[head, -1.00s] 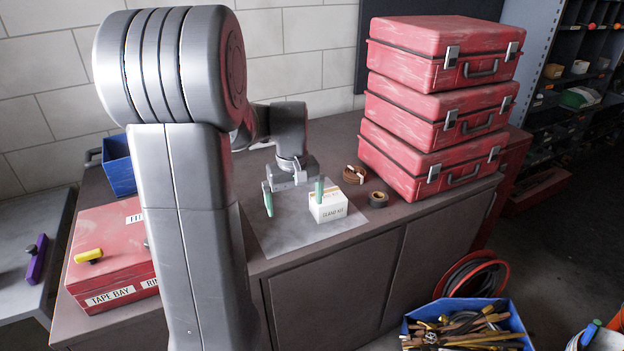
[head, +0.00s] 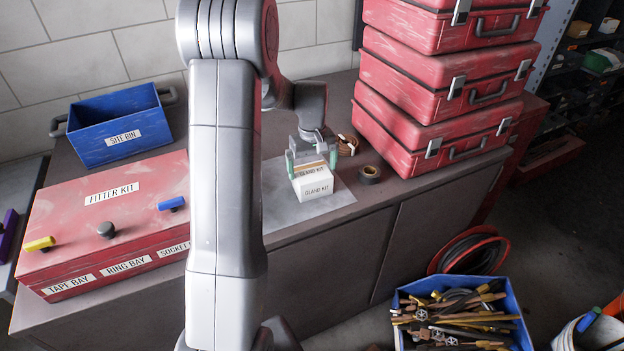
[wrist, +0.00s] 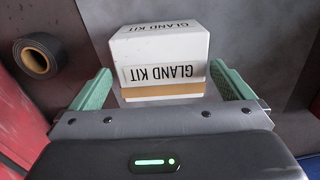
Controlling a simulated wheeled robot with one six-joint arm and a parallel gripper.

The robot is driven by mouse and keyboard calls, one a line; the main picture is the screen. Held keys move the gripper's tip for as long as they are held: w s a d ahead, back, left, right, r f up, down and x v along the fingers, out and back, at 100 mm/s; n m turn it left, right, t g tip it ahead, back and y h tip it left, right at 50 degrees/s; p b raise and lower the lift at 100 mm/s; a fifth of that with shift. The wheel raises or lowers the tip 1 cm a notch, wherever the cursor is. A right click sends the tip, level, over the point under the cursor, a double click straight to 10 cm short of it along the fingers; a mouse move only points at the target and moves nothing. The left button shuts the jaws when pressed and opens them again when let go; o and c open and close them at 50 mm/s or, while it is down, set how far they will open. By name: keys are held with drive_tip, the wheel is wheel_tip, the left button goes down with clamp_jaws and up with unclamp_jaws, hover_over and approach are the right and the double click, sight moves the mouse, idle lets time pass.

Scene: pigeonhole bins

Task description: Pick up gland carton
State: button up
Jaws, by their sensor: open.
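The gland carton (head: 313,187) is a white box with a tan band, labelled GLAND KIT, on a grey mat (head: 270,205) on the bench. In the wrist view the carton (wrist: 160,50) lies between my fingers, upside down in the picture. My gripper (head: 312,170) is open with green fingers, one on each side of the carton's back part. In the wrist view my gripper (wrist: 160,72) shows a small gap beside the carton on each side. I cannot tell exactly how low the fingertips reach.
At left are the red fitter kit box (head: 110,215) and blue site bin (head: 118,135). A blue tool crate (head: 520,310) stands below.

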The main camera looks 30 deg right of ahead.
drive_tip(key=shift+f+p, duration=0.8)
drive_tip(key=shift+f, duration=2.15)
drive_tip(key=c, duration=0.8)
drive_tip(key=shift+w, duration=0.1)
